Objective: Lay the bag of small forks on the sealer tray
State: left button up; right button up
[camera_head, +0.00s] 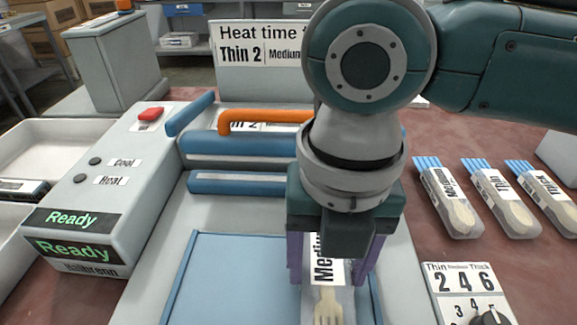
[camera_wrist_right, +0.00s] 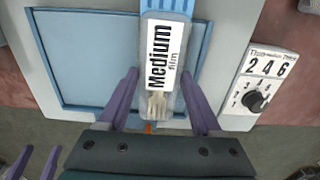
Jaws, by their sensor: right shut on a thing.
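A clear bag with a small wooden fork (camera_head: 328,304) and a "Medium film" label is between the purple fingers of my right gripper (camera_head: 325,268). My right gripper is shut on it. In the right wrist view the bag (camera_wrist_right: 168,60) has a blue end at the top, with the fork tines pointing toward the gripper (camera_wrist_right: 162,105). The blue sealer tray (camera_head: 225,280) lies under and left of the bag; whether they touch is unclear. Two purple fingers of my left gripper (camera_wrist_right: 33,163) stand apart at the lower left of the wrist view.
The grey sealer box (camera_head: 115,190) reads "Ready" twice, with a red button (camera_head: 151,114). An orange handle (camera_head: 265,117) sits over the blue bars. A dial panel (camera_head: 468,295) is on the right, near several bagged utensils (camera_head: 498,200). A white bin (camera_head: 50,140) is at left.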

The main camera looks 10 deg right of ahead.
jog(key=shift+f, duration=0.1)
jog(key=o, duration=1.3)
jog(key=shift+o, duration=0.2)
